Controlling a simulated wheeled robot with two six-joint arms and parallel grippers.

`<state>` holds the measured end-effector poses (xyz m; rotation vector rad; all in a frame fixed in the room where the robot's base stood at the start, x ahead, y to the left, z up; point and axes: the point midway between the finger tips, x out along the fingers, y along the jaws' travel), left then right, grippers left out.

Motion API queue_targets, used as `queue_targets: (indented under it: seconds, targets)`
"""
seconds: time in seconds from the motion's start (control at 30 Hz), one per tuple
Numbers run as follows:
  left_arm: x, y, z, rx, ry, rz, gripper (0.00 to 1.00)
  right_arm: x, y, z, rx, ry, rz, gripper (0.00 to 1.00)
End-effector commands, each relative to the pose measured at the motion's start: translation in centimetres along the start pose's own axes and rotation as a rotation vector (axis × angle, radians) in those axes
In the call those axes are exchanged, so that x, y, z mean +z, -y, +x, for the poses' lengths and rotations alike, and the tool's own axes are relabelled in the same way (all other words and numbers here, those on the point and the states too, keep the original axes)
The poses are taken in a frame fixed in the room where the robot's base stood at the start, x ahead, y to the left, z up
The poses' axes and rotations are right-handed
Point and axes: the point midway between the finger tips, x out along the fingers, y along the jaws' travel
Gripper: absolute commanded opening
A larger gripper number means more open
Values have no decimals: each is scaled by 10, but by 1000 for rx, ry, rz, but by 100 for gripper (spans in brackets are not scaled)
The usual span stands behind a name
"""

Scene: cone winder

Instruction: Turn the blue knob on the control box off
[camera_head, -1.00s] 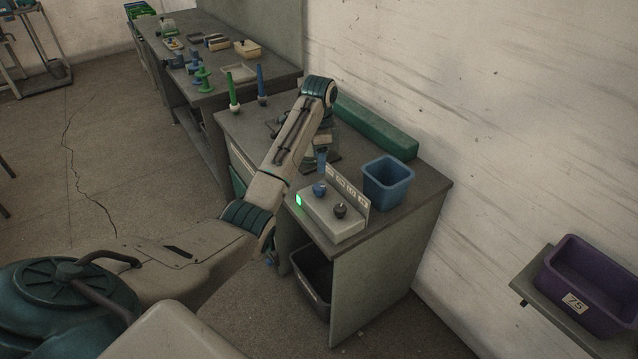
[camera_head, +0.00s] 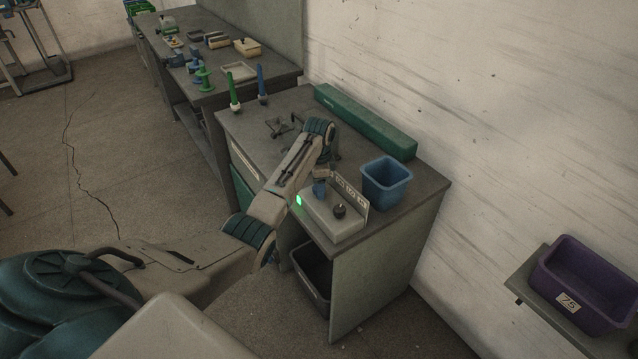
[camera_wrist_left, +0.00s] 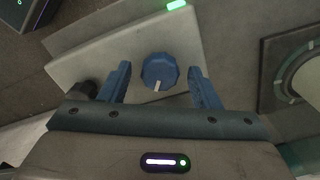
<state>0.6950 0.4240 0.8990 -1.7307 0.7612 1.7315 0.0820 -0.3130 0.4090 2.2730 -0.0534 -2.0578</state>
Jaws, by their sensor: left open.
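The control box (camera_head: 333,222) is a pale grey box on the front corner of the bench, with a lit green lamp (camera_head: 298,200) on its left side and a dark knob (camera_head: 340,211) on top. The blue knob (camera_wrist_left: 159,71) shows in the left wrist view with a white pointer mark toward the picture's bottom. In the head view my left gripper (camera_head: 320,188) is over the knob and mostly hides it. My left gripper (camera_wrist_left: 160,84) is open, with one blue finger on each side of the knob and gaps to both. My right gripper is not in view.
A blue bin (camera_head: 386,184) stands right of the box, and a long green case (camera_head: 366,121) lies along the wall. A green spindle (camera_head: 234,92) and a blue spindle (camera_head: 262,84) stand at the bench's far end. A purple bin (camera_head: 588,287) sits at right.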

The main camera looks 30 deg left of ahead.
Motion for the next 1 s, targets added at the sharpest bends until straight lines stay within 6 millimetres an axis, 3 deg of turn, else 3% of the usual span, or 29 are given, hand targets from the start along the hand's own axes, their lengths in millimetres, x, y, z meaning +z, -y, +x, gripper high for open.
queue_targets:
  seconds: [0.1, 0.3, 0.67, 1.0]
  targets:
    - [0, 0, 0, 0, 0, 0, 53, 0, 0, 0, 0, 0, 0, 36]
    - [0, 0, 0, 0, 0, 0, 14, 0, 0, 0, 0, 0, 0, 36]
    - [0, 0, -2, 1, 0, -46, 12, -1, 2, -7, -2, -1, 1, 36]
    - [0, 0, -5, 2, 0, -280, 12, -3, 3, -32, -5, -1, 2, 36]
